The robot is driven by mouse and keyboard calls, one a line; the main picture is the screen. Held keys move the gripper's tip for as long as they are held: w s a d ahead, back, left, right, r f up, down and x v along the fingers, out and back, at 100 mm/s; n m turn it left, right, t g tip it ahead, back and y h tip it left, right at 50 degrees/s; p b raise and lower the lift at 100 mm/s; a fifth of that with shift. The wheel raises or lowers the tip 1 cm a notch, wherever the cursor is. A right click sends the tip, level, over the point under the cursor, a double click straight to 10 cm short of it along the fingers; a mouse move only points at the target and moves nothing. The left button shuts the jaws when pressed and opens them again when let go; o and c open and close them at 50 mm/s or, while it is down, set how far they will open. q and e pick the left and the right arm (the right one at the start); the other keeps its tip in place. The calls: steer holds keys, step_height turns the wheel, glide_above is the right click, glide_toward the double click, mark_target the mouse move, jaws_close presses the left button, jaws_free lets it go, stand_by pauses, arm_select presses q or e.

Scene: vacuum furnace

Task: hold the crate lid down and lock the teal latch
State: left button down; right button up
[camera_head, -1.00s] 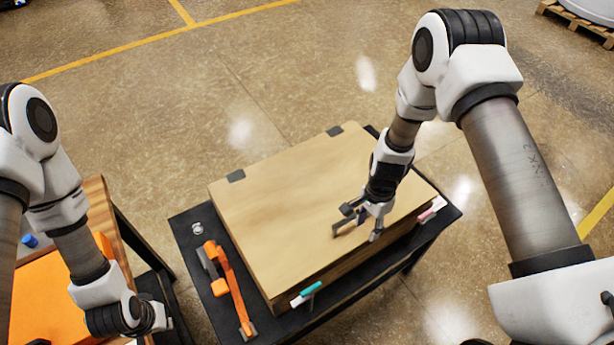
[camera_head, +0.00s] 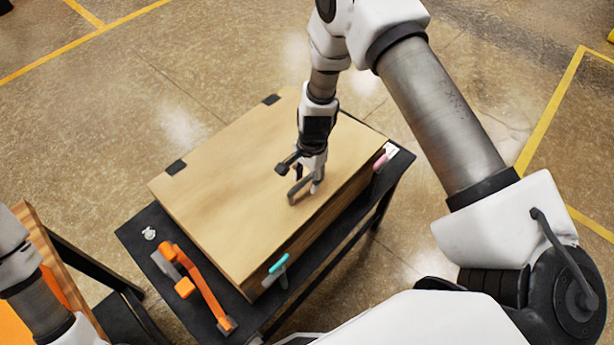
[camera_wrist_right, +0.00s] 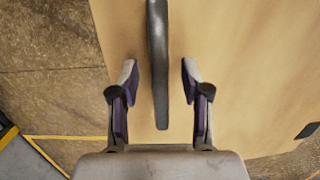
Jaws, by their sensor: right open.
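The wooden crate lid (camera_head: 235,165) lies closed on the crate (camera_head: 305,236). The teal latch (camera_head: 278,263) is on the crate's near side, by the front corner; I cannot tell whether it is locked. A dark bar, seemingly a handle (camera_head: 300,190), stands on the lid. My right gripper (camera_head: 306,180) is over the lid at this bar. In the right wrist view, its open fingers (camera_wrist_right: 159,75) are on either side of the bar (camera_wrist_right: 158,40), with gaps; I cannot tell how far down they reach. My left arm enters at the lower left, its gripper out of frame.
A pink latch (camera_head: 381,162) is at the crate's right end. An orange clamp-like tool (camera_head: 200,287) and a small metal ring (camera_head: 149,234) lie on the black table (camera_head: 135,237) left of the crate. A wooden table edge (camera_head: 50,255) is at far left. Floor beyond is clear.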

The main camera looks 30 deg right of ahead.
mark_target(306, 188)
steer(key=shift+r, duration=0.1)
jaws_close()
steer(key=shift+w+f+b, duration=0.15)
steer(key=shift+f+b, duration=1.05)
steer(key=shift+f, duration=0.3)
steer(key=shift+f, duration=0.2)
stand_by(1.0)
steer(key=shift+c, duration=0.2)
jaws_free()
steer(key=shift+a, duration=0.1)
steer(key=shift+w+a+f, duration=0.15)
steer(key=shift+w+f, duration=0.15)
steer(key=shift+w, duration=0.05)
steer(key=shift+s+d+r, duration=0.2)
steer(key=shift+s, duration=0.25)
steer(key=shift+w+r, duration=0.1)
steer(key=shift+r, duration=0.15)
steer(key=r, duration=0.3)
steer(key=d+r, duration=0.1)
steer(key=r, duration=0.7)
steer(key=shift+w+d+r, duration=0.15)
steer(key=shift+w+r, duration=0.05)
